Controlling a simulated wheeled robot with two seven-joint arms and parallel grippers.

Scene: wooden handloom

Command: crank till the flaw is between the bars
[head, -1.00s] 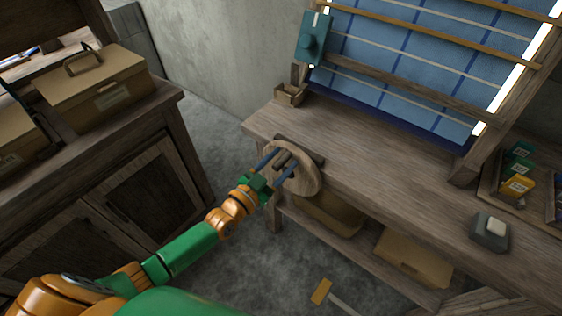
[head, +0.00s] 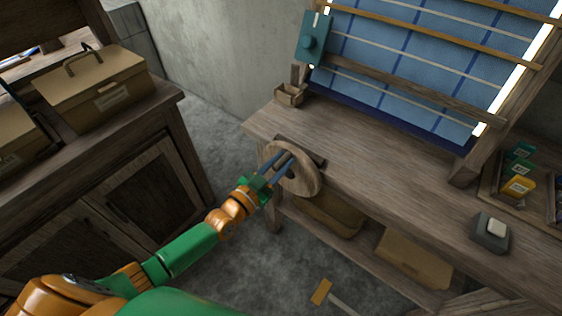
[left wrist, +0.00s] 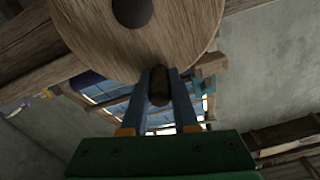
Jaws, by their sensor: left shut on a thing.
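Blue cloth (head: 390,65) with darker blue and pale stripes is stretched on the upright loom frame. Narrow tan bars, one of them (head: 440,40) across the middle, cross it, and a thicker wooden beam (head: 410,88) lies lower down. I cannot make out a flaw in the cloth. The round wooden crank wheel (head: 305,179) is at the bench's left front. My left gripper (head: 284,163) is shut on the wheel's handle. The left wrist view shows the dark handle (left wrist: 159,88) between the blue fingers, below the wheel (left wrist: 185,30). My right gripper is not in view.
A teal device (head: 313,40) hangs on the frame's left post above a small wooden box (head: 289,95). A grey block (head: 490,232) and several coloured cards (head: 518,187) are at the right. A cabinet (head: 110,205) with a tan case (head: 95,87) stands left.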

